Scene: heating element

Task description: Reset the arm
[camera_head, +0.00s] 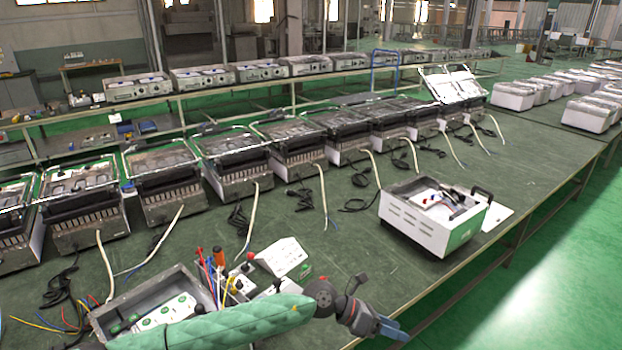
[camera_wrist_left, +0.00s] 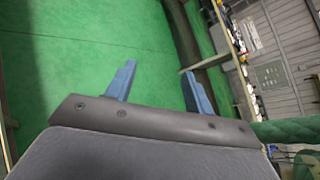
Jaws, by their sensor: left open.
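My left arm, in a green padded sleeve, comes in low in the head view and reaches right across the front of the bench. My left gripper (camera_head: 392,328) is at the bench's front edge, with its blue fingers pointing right. In the left wrist view the two blue fingers (camera_wrist_left: 157,82) stand well apart with nothing between them, over green floor. My right gripper is in neither view.
A white heater housing (camera_head: 432,222) stands on the green bench (camera_head: 340,255), beyond the gripper. A grey box with sockets (camera_head: 160,312) and several tools lie by my left arm. Rows of heater units (camera_head: 165,180) with loose cables stand behind. Bare bench lies between.

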